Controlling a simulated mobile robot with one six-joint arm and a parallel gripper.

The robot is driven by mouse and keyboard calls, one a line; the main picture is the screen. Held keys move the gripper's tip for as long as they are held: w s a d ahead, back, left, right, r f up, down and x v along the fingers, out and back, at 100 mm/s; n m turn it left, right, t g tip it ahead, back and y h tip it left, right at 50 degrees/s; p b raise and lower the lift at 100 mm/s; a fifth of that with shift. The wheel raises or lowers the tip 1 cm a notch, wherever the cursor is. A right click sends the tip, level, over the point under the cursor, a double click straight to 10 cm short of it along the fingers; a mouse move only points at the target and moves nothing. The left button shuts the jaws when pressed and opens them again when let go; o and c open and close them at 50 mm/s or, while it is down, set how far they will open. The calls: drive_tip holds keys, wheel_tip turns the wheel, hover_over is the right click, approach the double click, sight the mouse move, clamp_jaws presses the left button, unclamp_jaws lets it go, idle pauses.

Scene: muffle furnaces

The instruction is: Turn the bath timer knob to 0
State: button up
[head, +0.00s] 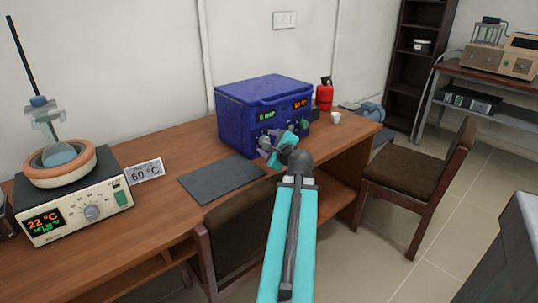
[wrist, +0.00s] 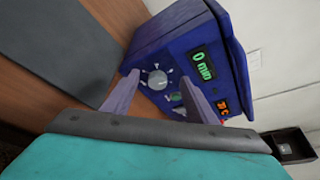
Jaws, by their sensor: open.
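The blue bath (head: 235,120) stands on the wooden bench with its lid closed. Its green timer display (wrist: 203,66) reads 0 min. An orange display (head: 300,103) is beside it on the front panel. A round grey knob (wrist: 157,79) with white marks around it is below the timer display in the wrist view. A second knob (wrist: 177,99) is partly hidden by a finger. My gripper (head: 268,145) is in front of the bath's panel. In the wrist view its two fingers (wrist: 158,88) are apart, with the grey knob seen between them. Whether they touch it cannot be told.
A dark mat (head: 220,180) lies on the bench in front of the bath. A heating mantle (head: 75,200) with a flask and a 60 °C sign (head: 146,171) are at left. A red extinguisher (head: 324,95) and white cup (head: 336,117) are right. Chairs (head: 420,175) stand by the bench.

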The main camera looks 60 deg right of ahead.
drive_tip(key=shift+s+a+f+b, duration=0.15)
drive_tip(key=shift+a+b, duration=0.25)
drive_tip(key=shift+b, duration=1.35)
drive_tip(key=s+a+b, duration=0.1)
drive_tip(key=b, duration=0.3)
drive_tip(key=shift+b, duration=0.35)
drive_tip(key=s+a+b, duration=0.1)
drive_tip(key=b, duration=0.2)
drive_tip(key=s+a+b, duration=0.1)
drive_tip(key=a+b, duration=0.1)
drive_tip(key=b, duration=0.1)
drive_tip(key=s+a+b, duration=0.1)
drive_tip(key=b, duration=0.3)
drive_tip(key=shift+a+r, duration=0.25)
drive_tip(key=shift+r, duration=0.15)
drive_tip(key=shift+s, duration=0.1)
drive_tip(key=shift+a, duration=0.1)
